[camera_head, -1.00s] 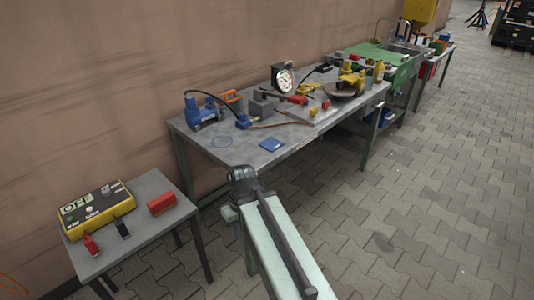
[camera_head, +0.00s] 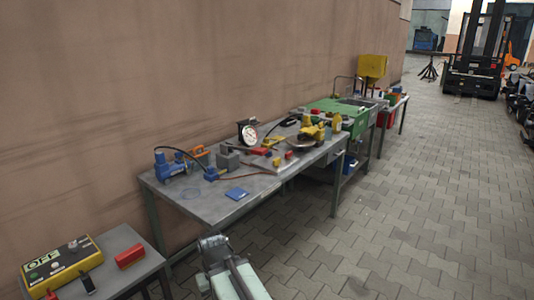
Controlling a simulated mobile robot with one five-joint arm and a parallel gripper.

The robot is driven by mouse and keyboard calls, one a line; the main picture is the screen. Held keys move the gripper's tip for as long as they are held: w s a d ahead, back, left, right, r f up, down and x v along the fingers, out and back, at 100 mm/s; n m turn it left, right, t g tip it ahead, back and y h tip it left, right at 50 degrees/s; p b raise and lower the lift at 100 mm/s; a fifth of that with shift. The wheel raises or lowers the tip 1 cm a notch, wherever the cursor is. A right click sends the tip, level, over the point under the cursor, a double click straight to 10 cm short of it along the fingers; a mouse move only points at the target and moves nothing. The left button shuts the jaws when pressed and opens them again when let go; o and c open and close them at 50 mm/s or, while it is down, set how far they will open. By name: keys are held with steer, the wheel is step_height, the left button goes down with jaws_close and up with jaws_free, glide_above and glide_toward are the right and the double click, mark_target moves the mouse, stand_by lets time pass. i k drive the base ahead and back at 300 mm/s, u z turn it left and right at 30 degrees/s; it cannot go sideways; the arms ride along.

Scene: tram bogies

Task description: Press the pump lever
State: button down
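A blue pump-like device (camera_head: 172,165) stands at the near left end of the long grey workbench (camera_head: 170,192). A black hose runs from it to a small blue cylinder (camera_head: 211,174) lying on the bench. An orange part (camera_head: 201,154) shows just behind the device. I cannot make out a separate lever clearly at this size. My arm (camera_head: 222,262), pale green with a dark joint, rises from the bottom edge, below and apart from the bench. My gripper's fingers do not show.
A small side table (camera_head: 122,240) at lower left holds a yellow box marked OFF (camera_head: 62,263) and a red block (camera_head: 130,256). A gauge (camera_head: 248,132) and several tools stand along the bench. A wall borders the left. The paved floor (camera_head: 430,200) is clear at right.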

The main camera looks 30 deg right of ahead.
mark_target(257, 151)
steer(key=k, duration=1)
steer(key=i, duration=2.35)
steer(key=u, duration=0.35)
